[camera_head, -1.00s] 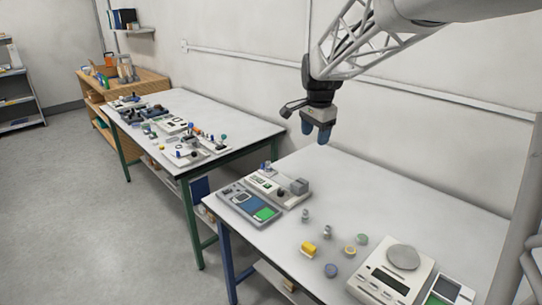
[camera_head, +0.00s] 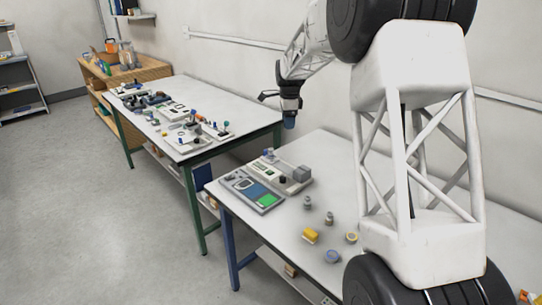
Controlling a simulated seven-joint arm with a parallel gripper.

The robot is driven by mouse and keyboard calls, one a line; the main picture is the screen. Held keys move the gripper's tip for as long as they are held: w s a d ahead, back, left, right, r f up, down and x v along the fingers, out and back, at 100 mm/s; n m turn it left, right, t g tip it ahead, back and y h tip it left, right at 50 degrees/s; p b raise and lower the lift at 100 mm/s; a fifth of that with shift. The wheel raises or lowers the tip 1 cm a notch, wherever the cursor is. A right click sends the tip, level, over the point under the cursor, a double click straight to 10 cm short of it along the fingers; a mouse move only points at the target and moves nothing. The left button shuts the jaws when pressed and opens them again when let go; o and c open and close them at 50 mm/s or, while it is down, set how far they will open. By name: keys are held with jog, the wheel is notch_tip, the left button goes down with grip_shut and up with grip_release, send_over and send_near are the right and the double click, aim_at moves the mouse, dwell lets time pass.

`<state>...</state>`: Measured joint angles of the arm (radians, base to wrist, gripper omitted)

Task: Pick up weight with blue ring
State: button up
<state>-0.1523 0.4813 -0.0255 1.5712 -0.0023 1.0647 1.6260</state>
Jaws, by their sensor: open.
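The weight with the blue ring (camera_head: 333,256) is a small, low round piece on the near part of the front table, partly hidden behind my arm. A weight with a yellow ring (camera_head: 352,238) stands behind it to the right, and a yellow block (camera_head: 311,235) is to its left. My gripper (camera_head: 289,122) is above the back of the front table, far from the weights, pointing down. It is small and seen side-on, with blue fingertips; it is open and nothing shows in it.
Two small grey weights (camera_head: 308,203) stand behind the yellow block. A tray with a green panel (camera_head: 258,196) and a device with a grey cube (camera_head: 301,174) sit at the table's left. My arm hides the table's right side. A second, cluttered table (camera_head: 240,115) stands behind.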

aim_at(271, 149)
jog(key=w+a+f+m, duration=0.1)
jog(key=w+a+f, duration=0.1)
jog(key=w+f, duration=0.2)
jog(key=w+a+f+m, duration=0.2)
jog(key=w+f, duration=0.2)
jog(key=f, duration=0.1)
jog(key=w+a+f+m, duration=0.1)
jog(key=w+a+f, duration=0.2)
jog(key=w+f, duration=0.1)
jog(key=shift+w+f+m+g, duration=0.15)
jog(key=shift+w+m+g, duration=0.15)
jog(key=shift+w, duration=0.15)
jog(key=shift+d+f, duration=0.1)
jog(key=shift+f, duration=1.2)
jog(key=shift+f, duration=0.1)
jog(key=shift+w+f, duration=0.1)
jog(key=shift+f, duration=2.4)
grip_shut()
